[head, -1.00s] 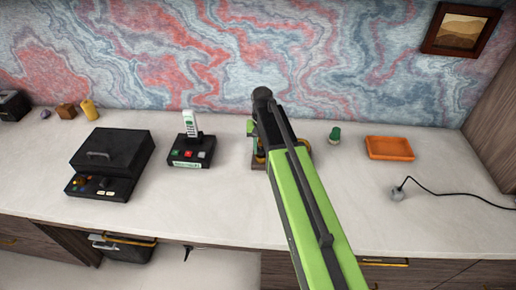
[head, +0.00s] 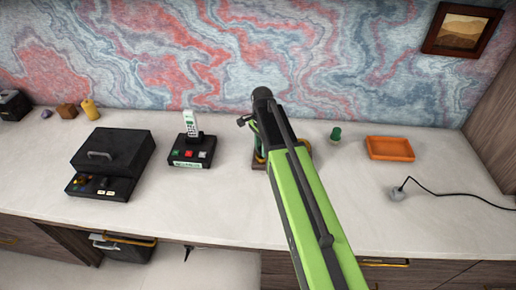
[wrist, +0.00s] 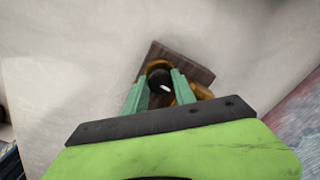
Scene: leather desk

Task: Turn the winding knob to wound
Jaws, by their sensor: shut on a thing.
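The winding knob (wrist: 159,79) is a round black piece with a bright highlight in the wrist view. It sits over a dark brown wooden base (wrist: 198,71) with golden-orange parts (wrist: 201,91) around it. My gripper (wrist: 160,82) has its two teal fingers on either side of the knob, shut on it. In the head view my arm covers most of the device; only a bit of its brown base (head: 258,165) shows. Any mark for wound is not visible.
A green-topped object (head: 335,134), an orange tray (head: 390,148) and a corded grey plug (head: 397,194) lie to the right. The desk front is clear.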

